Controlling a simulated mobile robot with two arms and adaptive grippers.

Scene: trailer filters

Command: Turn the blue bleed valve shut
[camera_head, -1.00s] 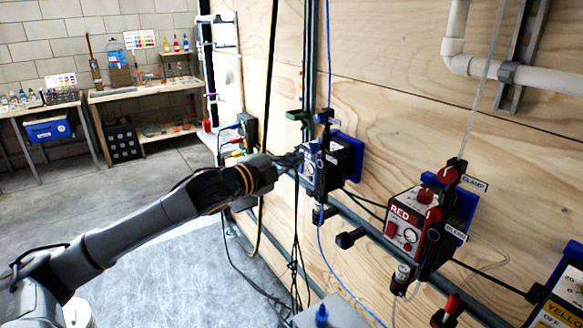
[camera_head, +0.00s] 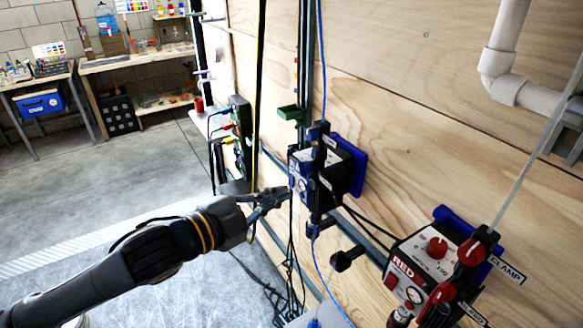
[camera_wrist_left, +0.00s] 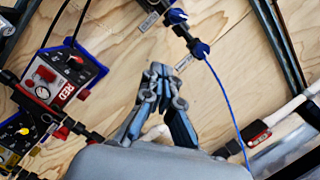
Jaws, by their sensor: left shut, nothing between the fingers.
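The blue pump box (camera_head: 300,172) is mounted on the plywood wall, right of the middle in the head view. Black fittings with small white tags run down its right side, with a blue tube through them; the tags are too small to read. I cannot tell surely which fitting is the bleed valve. In the left wrist view a blue knob (camera_wrist_left: 176,16) and a black fitting (camera_wrist_left: 200,48) sit on the tube line. My left gripper (camera_head: 285,196) is shut and empty, left of the box's lower part; its closed fingers (camera_wrist_left: 160,72) also show in the wrist view. My right gripper is not seen.
A red box (camera_head: 405,262) with clamp and bleed tags is on the wall at the lower right. A dark rail (camera_head: 365,240) and hanging black cables (camera_head: 291,245) are near my gripper. A workbench (camera_head: 140,60) stands at the back left. The floor between is clear.

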